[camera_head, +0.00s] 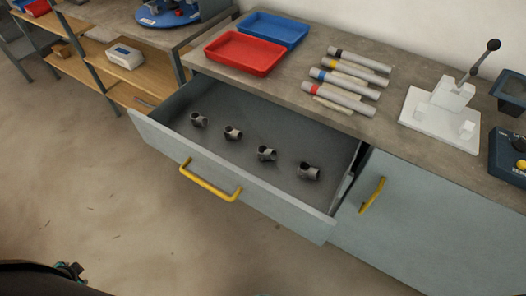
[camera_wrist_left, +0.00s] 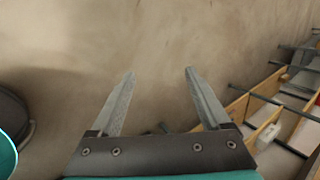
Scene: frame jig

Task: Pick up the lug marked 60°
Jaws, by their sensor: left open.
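Several grey lugs lie in a row on the floor of the open drawer (camera_head: 250,175) in the head view. From left to right they are a first lug (camera_head: 198,119), a second lug (camera_head: 233,132), a third lug (camera_head: 266,153) and a fourth lug (camera_head: 308,171). Their markings are too small to read, so I cannot tell which is marked 60°. My left gripper (camera_wrist_left: 157,75) is open and empty in the left wrist view, over bare floor and away from the drawer. My right gripper is in neither view.
The drawer has a yellow handle (camera_head: 210,180). On the worktop are a red tray (camera_head: 244,55), a blue tray (camera_head: 272,30), several colour-banded tubes (camera_head: 345,77) and a white lever press (camera_head: 440,115). A shelf unit (camera_head: 100,50) stands left. The floor in front is clear.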

